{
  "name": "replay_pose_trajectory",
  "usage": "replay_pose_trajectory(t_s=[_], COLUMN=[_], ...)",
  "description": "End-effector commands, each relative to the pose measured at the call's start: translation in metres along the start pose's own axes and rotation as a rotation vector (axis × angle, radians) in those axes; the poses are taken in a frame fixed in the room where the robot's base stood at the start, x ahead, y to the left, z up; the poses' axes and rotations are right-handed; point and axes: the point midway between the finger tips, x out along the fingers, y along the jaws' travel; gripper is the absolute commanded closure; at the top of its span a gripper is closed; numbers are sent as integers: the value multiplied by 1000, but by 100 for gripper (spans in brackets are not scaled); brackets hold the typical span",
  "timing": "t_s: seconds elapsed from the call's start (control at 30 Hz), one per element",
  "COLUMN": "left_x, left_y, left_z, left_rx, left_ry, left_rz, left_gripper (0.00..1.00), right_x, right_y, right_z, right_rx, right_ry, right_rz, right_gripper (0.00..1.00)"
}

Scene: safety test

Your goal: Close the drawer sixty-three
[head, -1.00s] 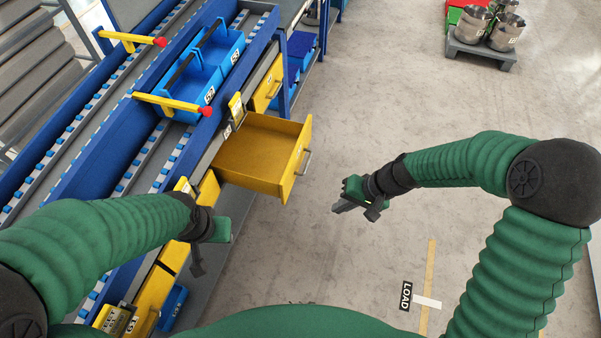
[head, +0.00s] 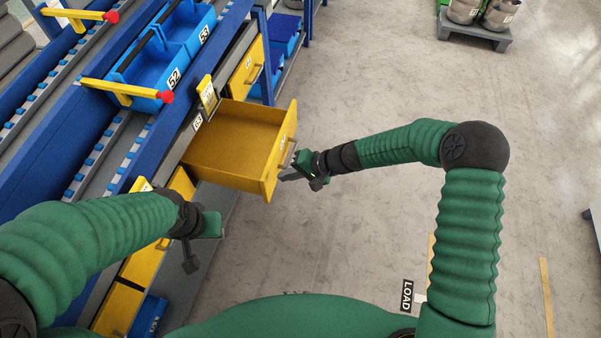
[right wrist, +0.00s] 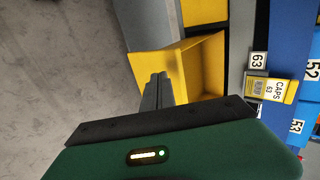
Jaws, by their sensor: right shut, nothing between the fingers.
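The yellow drawer sixty-three (head: 238,140) is pulled out and empty, with a metal handle (head: 285,153) on its front. Its 63 label (head: 197,122) is on the rail at its left. My right gripper (head: 285,178) is shut and empty, its tips close to the lower part of the drawer front near the handle; I cannot tell if they touch. In the right wrist view the shut fingers (right wrist: 158,90) point at the yellow drawer (right wrist: 188,70). My left gripper (head: 190,255) hangs by the lower yellow drawers; its finger opening cannot be made out.
Blue bins 52 and 53 (head: 165,62) stand on the blue conveyor (head: 60,140) above. Two yellow bars with red tips (head: 125,90) jut over it. Another yellow drawer (head: 246,68) is shut behind.

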Motion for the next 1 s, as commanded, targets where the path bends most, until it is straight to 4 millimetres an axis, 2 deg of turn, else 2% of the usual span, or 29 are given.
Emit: replay_pose_trajectory(t_s=[0.03, 0.2, 0.73, 0.87, 1.0], left_x=[-1, -1, -1, -1, -1], left_y=[0, 0, 0, 0, 0], left_z=[0, 0, 0, 0, 0], left_rx=[0, 0, 0, 0, 0], left_ry=[0, 1, 0, 0, 0], left_rz=[0, 0, 0, 0, 0], left_gripper=[64, 64, 64, 64, 64], right_x=[5, 18, 25, 38, 62], right_y=[-8, -18, -25, -38, -60], right_z=[1, 0, 0, 1, 1], right_rx=[-4, -2, -2, -4, -7], right_ry=[-1, 0, -1, -2, -2], right_rz=[0, 0, 0, -1, -1], right_gripper=[100, 100, 100, 100, 100])
